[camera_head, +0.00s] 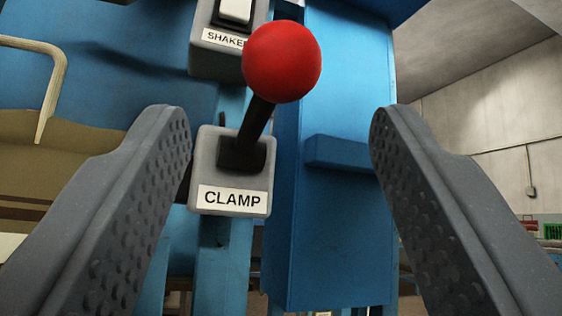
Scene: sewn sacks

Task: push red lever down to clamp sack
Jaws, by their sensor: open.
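The red lever (282,62) has a round red knob on a black shaft. It rises from a grey box (207,168) with a label reading CLAMP, and the shaft leans up and to the right. My gripper (278,118) is open and empty, with one studded grey finger at the left and one at the right. The knob shows between and a little above the fingertips, apart from both. A tan, sack-like shape (35,165) shows at the left edge, partly hidden behind the left finger.
A grey box with a white switch (236,12), its label partly hidden by the knob, sits above the clamp box. Blue machine panels (335,230) stand behind the lever, with a ledge at right. A bent cream bar (52,95) is at left. A pale wall lies far right.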

